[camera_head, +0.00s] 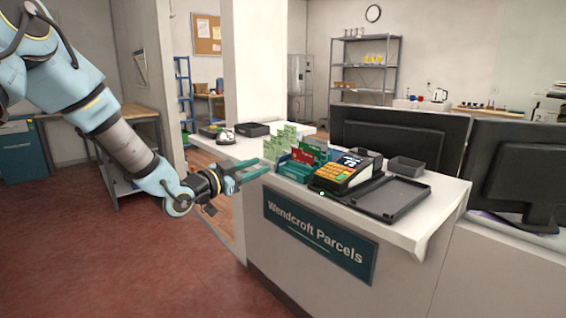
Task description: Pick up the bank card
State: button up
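My gripper (262,165) is at the left end of the parcel counter. Its two teal fingers point right toward the counter top, their tips look apart, and I see nothing between them. A teal holder (293,170) stands just right of the fingertips, with green cards or leaflets (286,139) and a red one (317,148) upright in and behind it. A dark card payment terminal (347,172) with yellow keys stands right of the holder. I cannot single out the bank card with certainty at this size.
A flat black tray (394,197) lies on the counter right of the terminal, with a small dark open box (406,166) behind it. Two black monitors (400,135) stand behind the counter. The counter's front bears a parcel sign (318,236). The red floor in front is clear.

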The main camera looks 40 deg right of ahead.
aim_at(278, 175)
jog(key=d+p, duration=0.2)
jog(key=d, duration=0.5)
jog(key=shift+s, duration=0.1)
jog(key=shift+d+f+p, duration=0.1)
jog(key=shift+d+p, duration=0.2)
jog(key=shift+d, duration=0.05)
grip_shut()
